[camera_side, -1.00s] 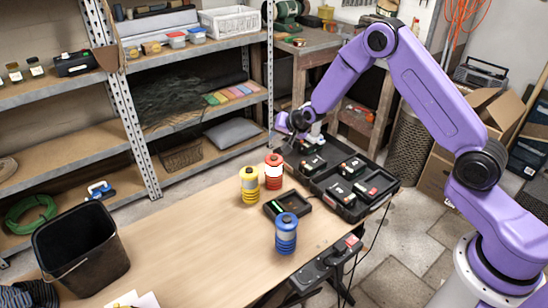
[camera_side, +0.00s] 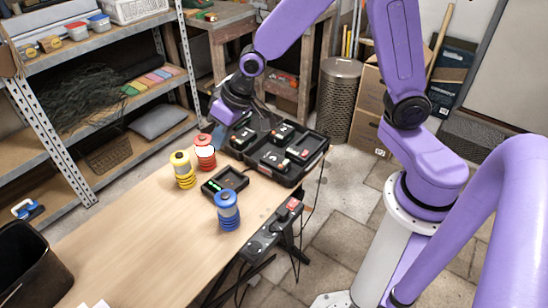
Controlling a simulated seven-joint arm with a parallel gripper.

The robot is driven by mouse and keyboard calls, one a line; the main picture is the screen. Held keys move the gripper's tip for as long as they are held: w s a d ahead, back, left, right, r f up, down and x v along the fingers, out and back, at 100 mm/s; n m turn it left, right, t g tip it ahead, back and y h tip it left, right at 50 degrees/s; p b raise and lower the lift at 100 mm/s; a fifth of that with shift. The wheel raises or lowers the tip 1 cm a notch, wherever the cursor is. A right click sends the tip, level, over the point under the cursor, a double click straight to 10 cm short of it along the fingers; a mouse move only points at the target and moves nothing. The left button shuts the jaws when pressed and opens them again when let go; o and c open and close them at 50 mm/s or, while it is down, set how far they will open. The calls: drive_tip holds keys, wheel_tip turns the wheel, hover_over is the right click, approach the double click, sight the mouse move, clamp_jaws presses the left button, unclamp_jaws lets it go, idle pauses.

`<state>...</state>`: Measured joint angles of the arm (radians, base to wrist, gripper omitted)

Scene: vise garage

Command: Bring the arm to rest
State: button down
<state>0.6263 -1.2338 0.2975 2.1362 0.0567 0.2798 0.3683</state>
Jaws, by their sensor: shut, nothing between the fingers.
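My gripper (camera_side: 217,132), dark with a purple part, hangs at the far left corner of the black tray (camera_side: 262,170), just behind the red spool-like item. It is small and partly hidden in the picture. Its fingers look shut, with nothing seen in them. I cannot tell whether it touches the tray or the table. My purple arm reaches to it from the pedestal at the right, and the elbow is cut off by the top edge.
The wooden table (camera_side: 130,240) carries a red (camera_side: 205,152), a yellow (camera_side: 183,172) and a blue (camera_side: 228,212) ringed item, plus a small black box (camera_side: 224,183). A black bin (camera_side: 30,270) stands at the left. A large purple tube crosses the lower right.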

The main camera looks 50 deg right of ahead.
drive_tip(key=s+d+r+n+g+h, duration=0.1)
drive_tip(key=s+d+n, duration=0.2)
drive_tip(key=s, duration=0.5)
drive_tip(key=s+d+r+n+g, duration=0.1)
drive_tip(key=s+d+r+n, duration=0.1)
drive_tip(key=s, duration=0.7)
drive_tip(key=s+d+r+n+g+h, duration=0.1)
drive_tip(key=s+d+n, duration=0.3)
drive_tip(key=s, duration=0.5)
drive_tip(key=shift+r+n+g+h, duration=0.3)
drive_tip(key=shift+r+n+g, duration=0.1)
drive_tip(key=shift+n, duration=0.3)
